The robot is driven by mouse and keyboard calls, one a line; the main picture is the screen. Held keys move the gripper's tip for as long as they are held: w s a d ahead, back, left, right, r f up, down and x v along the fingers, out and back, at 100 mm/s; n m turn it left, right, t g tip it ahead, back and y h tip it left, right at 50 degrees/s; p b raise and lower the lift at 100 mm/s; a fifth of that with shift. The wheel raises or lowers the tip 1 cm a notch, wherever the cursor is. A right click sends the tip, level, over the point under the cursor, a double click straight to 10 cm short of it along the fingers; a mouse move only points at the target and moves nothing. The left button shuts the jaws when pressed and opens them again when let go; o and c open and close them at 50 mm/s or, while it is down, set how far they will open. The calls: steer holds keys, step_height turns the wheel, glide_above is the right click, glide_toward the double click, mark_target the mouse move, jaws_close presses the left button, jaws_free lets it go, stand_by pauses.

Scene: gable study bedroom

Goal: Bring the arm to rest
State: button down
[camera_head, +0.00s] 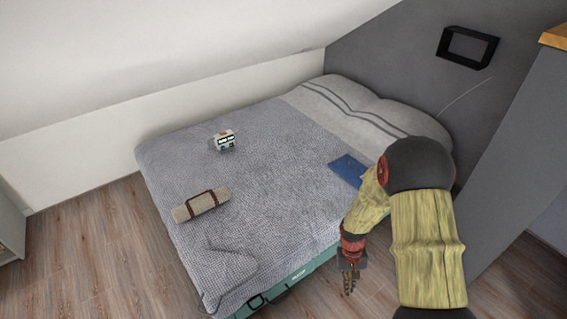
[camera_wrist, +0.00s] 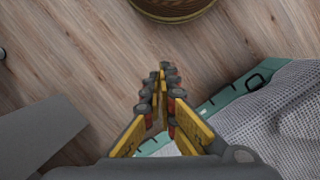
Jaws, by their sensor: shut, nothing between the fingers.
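My gripper (camera_head: 349,282) hangs at the end of my bent arm, beside the near right edge of the bed (camera_head: 270,215) in the head view. Its fingers point down toward the wooden floor. In the wrist view my gripper (camera_wrist: 160,80) shows its fingers close together, shut and empty. Nothing is seen touching it. The bed's grey blanket also shows in the wrist view (camera_wrist: 285,120), to the right of the fingers.
On the bed lie a rolled beige bundle (camera_head: 201,205), a small white box (camera_head: 224,140) and a blue flat item (camera_head: 348,170). A round wooden thing (camera_wrist: 172,8) stands on the floor. A grey partition (camera_head: 515,140) rises at right.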

steer(key=s+a+r+t, duration=0.1)
steer(key=s+r, duration=0.4)
steer(key=r, duration=1)
steer(key=s+a+r+t+p, duration=0.1)
steer(key=s+r+t, duration=0.3)
steer(key=r, duration=1.1)
steer(key=s+a+r+t+y, duration=0.1)
steer(key=s+r+t, duration=0.2)
steer(key=r, duration=1.1)
steer(key=s, duration=0.3)
steer(key=shift+s+a+r+p, duration=0.3)
steer(key=shift+s+r+p, duration=0.1)
